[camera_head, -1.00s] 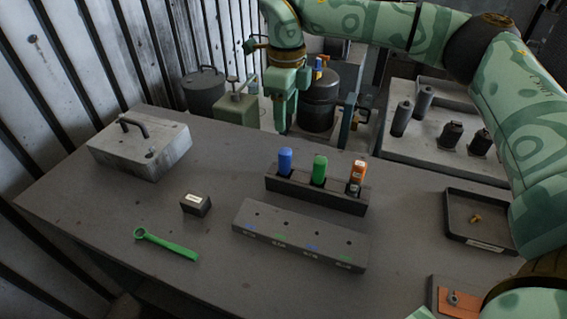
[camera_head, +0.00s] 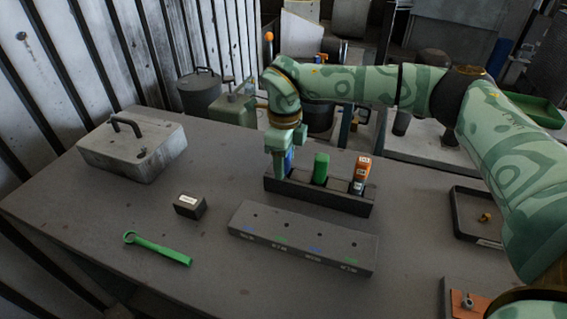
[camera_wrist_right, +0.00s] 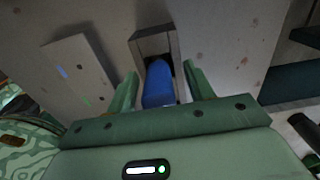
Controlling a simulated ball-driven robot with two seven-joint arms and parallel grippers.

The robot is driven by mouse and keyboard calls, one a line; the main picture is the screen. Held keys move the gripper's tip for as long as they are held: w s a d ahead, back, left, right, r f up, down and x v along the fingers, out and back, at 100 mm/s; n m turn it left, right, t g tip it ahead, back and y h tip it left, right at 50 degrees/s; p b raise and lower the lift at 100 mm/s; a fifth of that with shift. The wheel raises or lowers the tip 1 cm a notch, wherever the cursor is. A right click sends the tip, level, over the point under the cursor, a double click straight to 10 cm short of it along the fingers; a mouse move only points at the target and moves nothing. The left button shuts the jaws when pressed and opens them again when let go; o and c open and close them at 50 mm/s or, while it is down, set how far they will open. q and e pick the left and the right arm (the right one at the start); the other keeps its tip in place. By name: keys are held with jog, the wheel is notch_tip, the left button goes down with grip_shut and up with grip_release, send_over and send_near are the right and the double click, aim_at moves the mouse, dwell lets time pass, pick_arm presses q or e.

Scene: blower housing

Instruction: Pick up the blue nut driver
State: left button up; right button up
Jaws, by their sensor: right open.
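The blue nut driver (camera_head: 289,161) stands in the left end slot of the dark holder (camera_head: 318,195). In the head view my right gripper (camera_head: 281,170) hides most of its handle. In the right wrist view the blue handle (camera_wrist_right: 159,84) lies between the two spread fingers of my right gripper (camera_wrist_right: 160,88). The jaws are open, with a small gap on the right; I cannot tell whether the left finger touches. My left gripper is not in view.
A green driver (camera_head: 320,169) and an orange one (camera_head: 362,171) share the holder. A long block with holes (camera_head: 303,240) lies in front. A green wrench (camera_head: 157,249), a small dark box (camera_head: 190,206) and a grey metal box (camera_head: 131,150) are left. A dark tray (camera_head: 462,228) is right.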

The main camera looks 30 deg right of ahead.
jog(key=shift+r, duration=0.15)
grip_shut()
notch_tip(320, 180, up, 10)
jog(key=p, duration=0.2)
jog(key=shift+p, duration=0.4)
